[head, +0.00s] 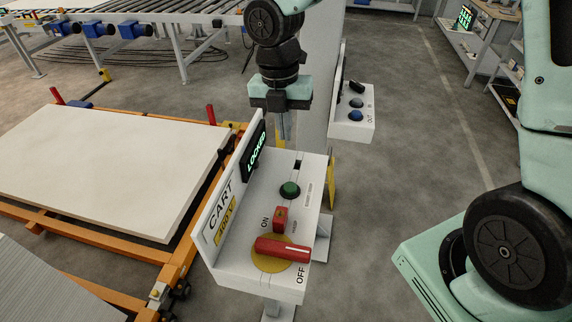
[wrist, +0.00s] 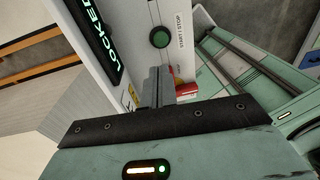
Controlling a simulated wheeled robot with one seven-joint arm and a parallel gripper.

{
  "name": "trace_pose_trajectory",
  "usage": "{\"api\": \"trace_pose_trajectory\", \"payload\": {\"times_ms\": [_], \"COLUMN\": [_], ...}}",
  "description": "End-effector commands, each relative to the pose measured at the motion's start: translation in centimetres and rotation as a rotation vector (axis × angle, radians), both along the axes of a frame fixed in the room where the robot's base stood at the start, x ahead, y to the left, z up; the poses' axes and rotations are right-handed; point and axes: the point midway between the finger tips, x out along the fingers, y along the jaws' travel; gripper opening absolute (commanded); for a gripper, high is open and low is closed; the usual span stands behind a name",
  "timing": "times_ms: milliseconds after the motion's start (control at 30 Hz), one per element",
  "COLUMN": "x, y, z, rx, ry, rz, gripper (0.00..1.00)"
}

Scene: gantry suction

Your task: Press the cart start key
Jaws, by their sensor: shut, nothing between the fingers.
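The cart panel (head: 232,262) is a white box marked CART, and its display (head: 256,149) reads LOCKED. A round green button (head: 290,189) sits on its top; in the wrist view the green button (wrist: 159,38) has a START / STOP label beside it. A small red block (head: 281,218) and a red lever (head: 282,249) on a yellow disc sit nearer the front; the lever's end lies near OFF. My gripper (head: 285,135) is shut and empty, pointing down above the panel's far end, apart from the button. In the wrist view its fingers (wrist: 158,80) partly hide the red parts.
A second panel (head: 352,126) marked IN and OUT, with dark and blue buttons, stands at the back right. An orange-framed cart carries a white board (head: 110,165) on the left. A roller conveyor (head: 150,20) is behind. Open floor (head: 420,150) lies to the right.

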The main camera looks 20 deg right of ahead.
Motion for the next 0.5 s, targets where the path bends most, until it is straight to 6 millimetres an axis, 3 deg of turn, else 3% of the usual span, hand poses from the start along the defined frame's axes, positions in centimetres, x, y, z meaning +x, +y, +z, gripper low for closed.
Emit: {"api": "trace_pose_trajectory", "payload": {"times_ms": [267, 500], "x": [-0.1, -0.5], "y": [0.1, -0.1], "z": [-0.3, -3.4], "rx": [0.0, -0.002], "ry": [0.0, 0.006], "rz": [-0.001, 0.001], "gripper": [0.0, 0.0]}}
